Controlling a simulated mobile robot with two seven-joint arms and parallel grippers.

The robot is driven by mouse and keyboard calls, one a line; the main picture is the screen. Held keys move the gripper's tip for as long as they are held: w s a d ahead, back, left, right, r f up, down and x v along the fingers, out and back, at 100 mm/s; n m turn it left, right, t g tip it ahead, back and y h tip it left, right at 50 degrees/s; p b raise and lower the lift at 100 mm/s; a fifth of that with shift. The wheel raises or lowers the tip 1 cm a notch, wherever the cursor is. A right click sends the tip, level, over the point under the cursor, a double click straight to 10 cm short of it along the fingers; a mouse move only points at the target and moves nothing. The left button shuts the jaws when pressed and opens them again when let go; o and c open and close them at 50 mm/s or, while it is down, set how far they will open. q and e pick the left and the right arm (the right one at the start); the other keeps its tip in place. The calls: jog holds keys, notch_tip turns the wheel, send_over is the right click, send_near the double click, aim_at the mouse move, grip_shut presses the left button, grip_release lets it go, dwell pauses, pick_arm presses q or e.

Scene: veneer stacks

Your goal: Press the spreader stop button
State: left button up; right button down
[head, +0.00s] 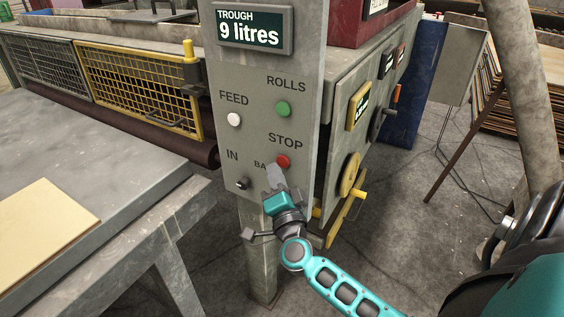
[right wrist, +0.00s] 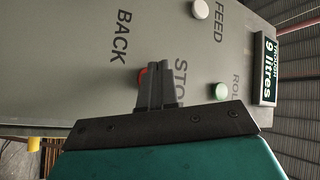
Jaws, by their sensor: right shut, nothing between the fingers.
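The red stop button (head: 282,161) sits on the grey control panel (head: 262,60), under the word STOP. My right gripper (head: 275,176) is shut and empty, with its fingertips at or just below the red button. My left gripper is not in view.
A green ROLLS button (head: 283,109), a white FEED button (head: 234,120) and a black IN/BACK switch (head: 242,183) are close by on the panel. A grey table (head: 100,140) with a pale sheet (head: 38,228) stands at left. Yellow handles (head: 350,175) stick out at the panel's right.

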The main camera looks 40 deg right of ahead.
jog(key=shift+d, duration=0.15)
jog(key=shift+w+d, duration=0.15)
jog(key=shift+d, duration=0.1)
jog(key=shift+w+d, duration=0.2)
jog(key=shift+d, duration=0.3)
dwell(0.6)
jog(key=shift+a, duration=0.1)
jog(key=shift+s+a+p, duration=0.35)
jog(key=shift+a+p, duration=0.15)
jog(key=shift+a, duration=0.3)
jog(key=shift+a, duration=0.1)
